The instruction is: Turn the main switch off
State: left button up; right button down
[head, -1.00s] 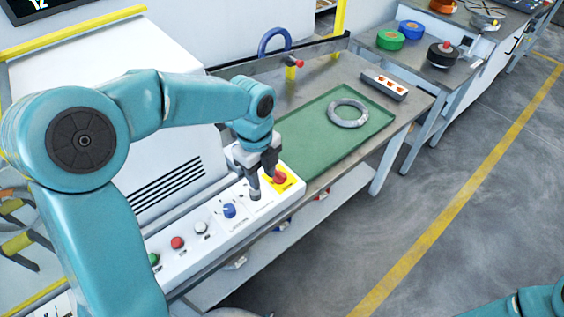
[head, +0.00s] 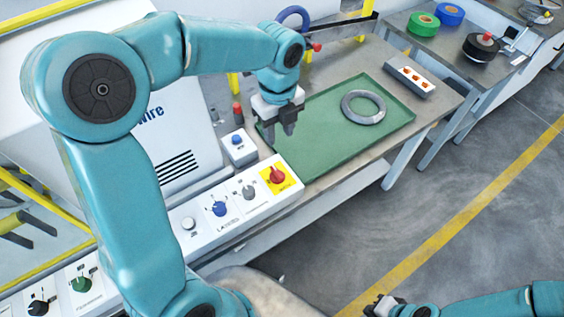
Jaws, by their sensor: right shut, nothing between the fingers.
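The main switch (head: 276,176) is a red rotary knob on a yellow plate at the right end of the white control panel (head: 235,232) in the head view. Its knob is in plain sight, but I cannot tell its exact setting. My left gripper (head: 280,139) hangs above the near left corner of the green tray, beyond the switch and clear of it. Its two fingers point down with a gap between them, and nothing is held. My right gripper (head: 374,307) is at the bottom edge, partly cut off, shut and empty, far from the switch.
Blue (head: 221,209) and grey (head: 249,191) knobs sit beside the switch. A small box with a blue button (head: 238,146) stands behind the panel. The green tray (head: 330,138) holds a grey coil (head: 363,107). A socket strip (head: 409,80) lies at the back right.

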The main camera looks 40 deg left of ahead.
aim_at(277, 172)
pick_arm(q)
jog(key=f, duration=1)
jog(key=s+f, duration=0.1)
jog(key=f, duration=0.4)
jog(key=shift+a, duration=0.2)
jog(key=shift+w+d+f, duration=0.1)
jog(key=shift+w+f, duration=0.1)
jog(key=shift+f, duration=0.3)
jog(key=shift+s, duration=0.1)
grip_shut()
